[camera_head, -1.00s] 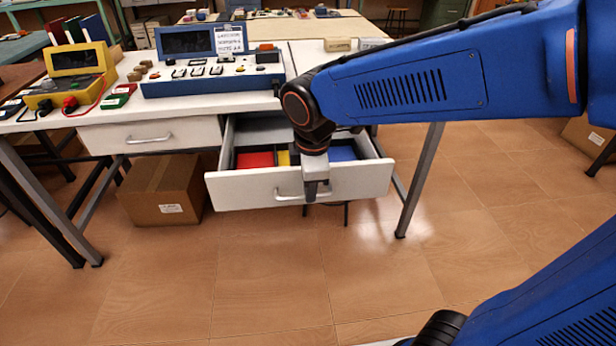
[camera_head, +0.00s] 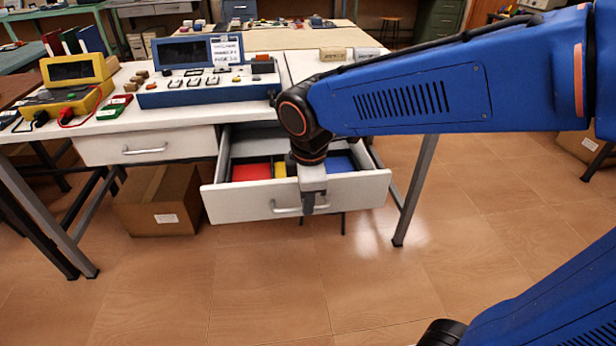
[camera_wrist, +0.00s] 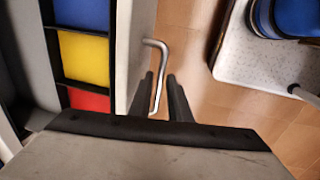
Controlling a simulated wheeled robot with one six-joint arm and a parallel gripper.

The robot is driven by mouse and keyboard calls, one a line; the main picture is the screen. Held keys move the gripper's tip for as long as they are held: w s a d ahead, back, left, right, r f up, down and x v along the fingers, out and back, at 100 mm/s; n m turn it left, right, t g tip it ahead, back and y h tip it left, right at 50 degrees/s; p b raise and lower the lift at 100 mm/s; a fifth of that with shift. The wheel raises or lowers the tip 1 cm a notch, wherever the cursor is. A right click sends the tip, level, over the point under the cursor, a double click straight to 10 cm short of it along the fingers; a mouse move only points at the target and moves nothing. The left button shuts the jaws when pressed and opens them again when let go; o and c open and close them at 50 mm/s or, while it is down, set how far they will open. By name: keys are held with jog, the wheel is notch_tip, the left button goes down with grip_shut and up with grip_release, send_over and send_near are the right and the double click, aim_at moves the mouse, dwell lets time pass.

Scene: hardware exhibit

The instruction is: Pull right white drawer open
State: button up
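The right white drawer (camera_head: 240,203) is pulled well out from under the table, with red, yellow and blue compartments inside. In the wrist view its white front (camera_wrist: 133,50) and metal handle (camera_wrist: 157,80) show, with the compartments to the left. My gripper (camera_head: 308,208) points down in front of the drawer front, at the handle. In the wrist view its two dark fingers (camera_wrist: 160,78) stand apart on either side of the handle bar, with a gap showing. I cannot tell whether either finger touches the bar.
The left white drawer (camera_head: 180,146) is closed. A cardboard box (camera_head: 158,200) stands on the floor beneath it. Blue and yellow instrument consoles stand on the white tabletop (camera_head: 120,127). A table leg (camera_head: 415,190) is to the right of the open drawer. The floor in front is clear.

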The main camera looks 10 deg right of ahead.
jog(key=s+r, duration=0.3)
jog(key=r, duration=1.3)
jog(key=shift+r, duration=0.25)
jog(key=s+d+f+m+t, duration=0.1)
jog(key=s+d+f+m, duration=0.3)
jog(key=d+f+m, duration=0.3)
jog(key=s+d+f+m+t, duration=0.1)
jog(key=s+d+f+m, duration=0.4)
jog(key=d+f+m, duration=0.3)
jog(key=d+m, duration=0.3)
jog(key=d, duration=0.3)
jog(key=shift+s+d+t, duration=0.2)
jog(key=shift+d+t, duration=0.1)
jog(key=shift+d, duration=0.05)
